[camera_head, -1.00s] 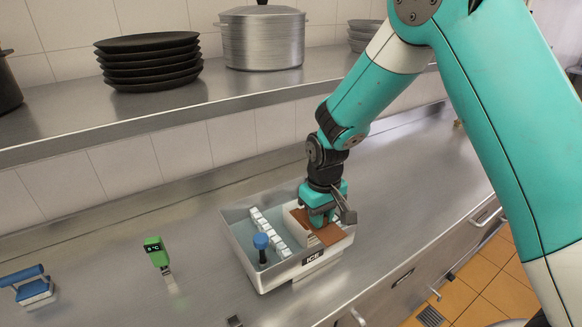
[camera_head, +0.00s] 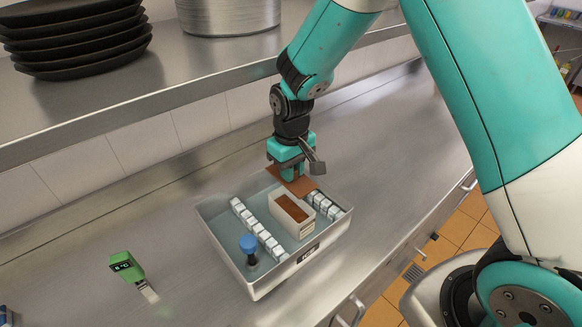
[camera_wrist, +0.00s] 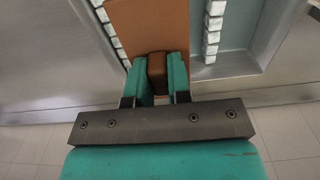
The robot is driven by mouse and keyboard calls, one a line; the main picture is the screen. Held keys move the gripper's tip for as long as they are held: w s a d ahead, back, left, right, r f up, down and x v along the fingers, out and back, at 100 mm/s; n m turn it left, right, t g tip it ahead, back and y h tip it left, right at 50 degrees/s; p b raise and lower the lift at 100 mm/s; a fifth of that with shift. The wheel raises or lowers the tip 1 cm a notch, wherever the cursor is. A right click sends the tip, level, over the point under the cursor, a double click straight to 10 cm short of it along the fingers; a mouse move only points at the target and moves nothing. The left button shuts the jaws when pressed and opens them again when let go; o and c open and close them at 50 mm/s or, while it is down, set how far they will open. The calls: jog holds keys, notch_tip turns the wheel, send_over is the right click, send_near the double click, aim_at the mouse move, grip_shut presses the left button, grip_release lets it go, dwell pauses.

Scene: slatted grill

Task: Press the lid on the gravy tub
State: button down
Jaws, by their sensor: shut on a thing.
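The gravy tub (camera_head: 297,226) is a pale rectangular box with brown gravy (camera_head: 291,207) showing in its open top. It stands in the steel ice tray between rows of white cubes. My gripper (camera_head: 289,172) is behind the tub, over the tray's back part. It is shut on the brown knob (camera_wrist: 157,68) of the flat brown lid (camera_head: 303,186). The lid also shows in the wrist view (camera_wrist: 148,28). The lid appears off the tub's opening, near its back end; its exact height is unclear. My fingers hide part of the lid.
The ice tray (camera_head: 225,250) has raised walls and an ICE label. A blue-topped tool (camera_head: 249,247) stands inside it at left. A green thermometer (camera_head: 126,266) lies on the counter. Stacked dark plates (camera_head: 75,40) and a pot (camera_head: 228,15) sit on the shelf behind.

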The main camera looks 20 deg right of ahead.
jog(key=shift+f+b, duration=2.55)
jog(key=shift+f, duration=1)
jog(key=shift+f+b, duration=0.7)
jog(key=shift+f, duration=0.3)
jog(key=c, duration=1)
grip_release()
jog(key=shift+s, duration=0.1)
jog(key=shift+r, duration=0.1)
notch_tip(320, 180, up, 6)
jog(key=shift+r+b, duration=0.1)
jog(key=shift+b, duration=1.05)
jog(key=shift+r, duration=0.65)
